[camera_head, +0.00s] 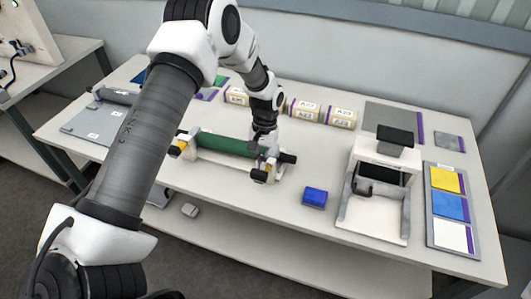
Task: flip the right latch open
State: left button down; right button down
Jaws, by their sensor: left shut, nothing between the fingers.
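A green roll (226,144) lies across a white unwind stand (222,160) in the middle of the table. The right latch (261,174), dark with a yellow part, is at the stand's right end. A similar left latch (177,148) is at the other end. Whether the right latch is open is too small to tell. My left gripper (266,149) points down at the roll's right end, just above and behind the right latch. It is shut and empty; whether it touches the latch cannot be told. My right gripper is not in view.
A blue block (315,197) lies right of the stand. A white press-like device (375,204) and a tray (437,240) with yellow, blue and white pads stand farther right. Labelled rolls (305,110) line the back. The table front (270,205) is clear.

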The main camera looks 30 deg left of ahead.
pick_arm(q)
jog(key=shift+r, duration=0.25)
jog(key=v, duration=1.1)
jog(key=shift+r, duration=0.3)
jog(key=shift+w, duration=0.1)
